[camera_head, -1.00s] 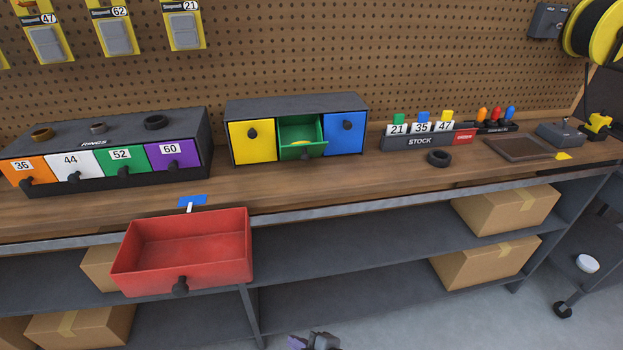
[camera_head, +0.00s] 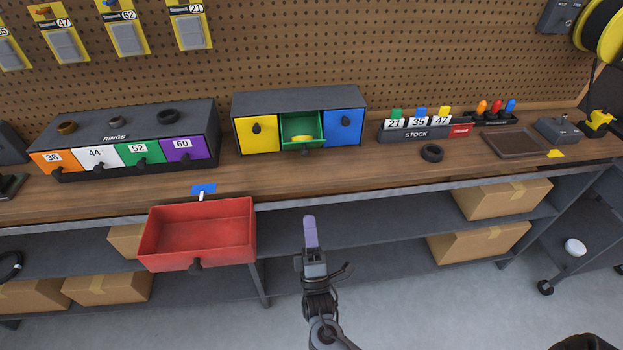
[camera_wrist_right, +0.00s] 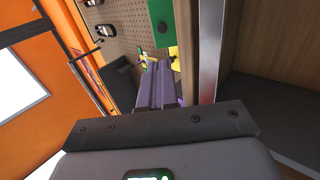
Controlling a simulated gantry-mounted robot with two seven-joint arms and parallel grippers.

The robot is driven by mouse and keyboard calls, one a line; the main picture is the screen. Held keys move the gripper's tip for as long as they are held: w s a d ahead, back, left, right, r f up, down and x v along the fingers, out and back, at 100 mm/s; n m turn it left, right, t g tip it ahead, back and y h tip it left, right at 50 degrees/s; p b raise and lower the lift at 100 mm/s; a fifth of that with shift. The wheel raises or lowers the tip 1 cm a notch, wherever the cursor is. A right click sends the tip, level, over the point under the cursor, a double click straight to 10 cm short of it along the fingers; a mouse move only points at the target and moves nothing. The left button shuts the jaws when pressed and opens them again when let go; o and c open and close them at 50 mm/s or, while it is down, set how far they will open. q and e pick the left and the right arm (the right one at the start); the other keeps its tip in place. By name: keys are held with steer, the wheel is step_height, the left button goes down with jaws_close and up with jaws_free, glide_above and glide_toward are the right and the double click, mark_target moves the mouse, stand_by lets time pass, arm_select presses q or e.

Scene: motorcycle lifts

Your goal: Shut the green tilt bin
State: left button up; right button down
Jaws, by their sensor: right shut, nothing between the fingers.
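The green tilt bin (camera_head: 303,130) is the middle one of three in a dark cabinet on the bench. It is tilted open, with a yellow item inside and a dark knob on its front. My right gripper (camera_head: 310,222) is in front of the bench edge, below and apart from the green bin; its purple fingers are shut and empty. In the right wrist view the fingers (camera_wrist_right: 158,85) show close together, and a green panel with a dark knob (camera_wrist_right: 161,22) is near the top. My left gripper is not in view.
The yellow bin (camera_head: 257,134) and blue bin (camera_head: 344,130) flank the green one and are shut. A red drawer (camera_head: 200,232) sticks out from the bench at left. A black ring (camera_head: 431,152) lies right of the cabinet. The bench top before the cabinet is clear.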

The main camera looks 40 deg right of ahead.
steer(key=w+r, duration=0.1)
steer(key=b, duration=0.3)
glide_toward(302, 144)
steer(key=x, duration=0.4)
stand_by(0.3)
steer(key=shift+r+p, duration=0.3)
steer(key=shift+p, duration=0.15)
steer(key=w+r+g+y+p, duration=0.1)
steer(key=p, duration=0.6)
steer(key=d+r+g+y+p, duration=0.1)
steer(key=r+g+p, duration=0.1)
steer(key=p, duration=0.5)
steer(key=w+r+g+y+p, duration=0.1)
steer(key=r+p, duration=0.1)
steer(key=p, duration=0.6)
steer(key=shift+w+d+r+g, duration=0.2)
steer(key=shift+w+d+g, duration=0.15)
steer(key=shift+d+g, duration=0.05)
steer(key=shift+w+d+r+p, duration=0.3)
steer(key=shift+w+p, duration=0.1)
steer(key=shift+p, duration=0.4)
steer(key=shift+w+d+r+p, duration=0.15)
steer(key=shift+w+d+p, duration=0.05)
steer(key=shift+w+p, duration=0.25)
steer(key=shift+d, duration=0.1)
